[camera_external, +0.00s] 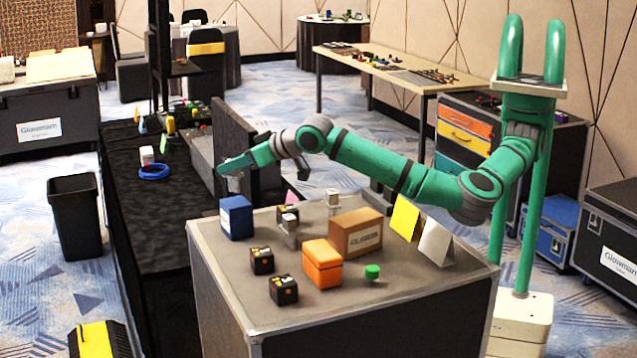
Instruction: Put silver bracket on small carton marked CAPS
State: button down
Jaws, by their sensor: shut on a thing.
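My gripper (233,178) is at the end of the green arm, in front of the dark upright panel and above the gap behind the grey-topped case. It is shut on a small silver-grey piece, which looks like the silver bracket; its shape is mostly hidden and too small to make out.
On the case top stand a blue box (236,217), an orange box (321,263), small black boxes (262,260) (284,290), a grey metallic item (291,236), a green knob (372,271) and yellow (405,218) and white (437,241) cards. The front right of the top is clear.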

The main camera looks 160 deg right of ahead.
jog(key=shift+f, duration=1.15)
jog(key=shift+f, duration=0.1)
jog(key=c, duration=1.5)
grip_release()
jog(key=v, duration=1.2)
jog(key=shift+a, duration=0.1)
